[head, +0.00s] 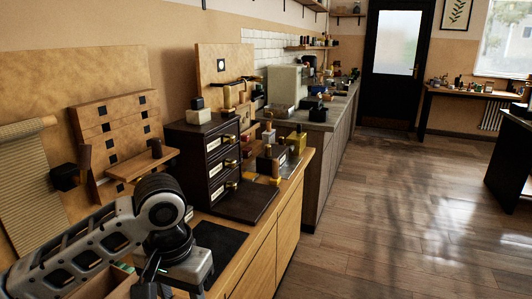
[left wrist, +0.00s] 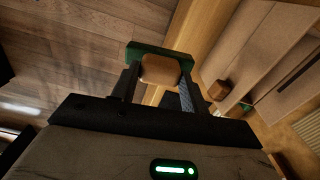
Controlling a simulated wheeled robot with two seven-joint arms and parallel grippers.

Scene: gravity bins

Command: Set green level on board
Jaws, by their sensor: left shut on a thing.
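In the left wrist view my left gripper (left wrist: 159,84) is shut on a tan, rounded block. This tan part (left wrist: 160,69) sits between the two dark fingers. A dark green bar, seemingly the green level (left wrist: 140,49), lies across just beyond the fingertips and appears joined to the tan part. In the head view my left gripper (head: 178,289) points down at the bottom edge, left of a black mat (head: 220,243); what it holds is hidden there. A wooden board with black squares (head: 112,112) leans against the wall at the left. My right gripper is not in view.
A dark drawer cabinet (head: 190,152) with brass pulls stands behind the mat, with small tools and blocks beyond it. A small wooden shelf (head: 142,163) juts out below the board. A ribbed roll (head: 25,180) hangs at far left. The floor (head: 400,220) at right is clear.

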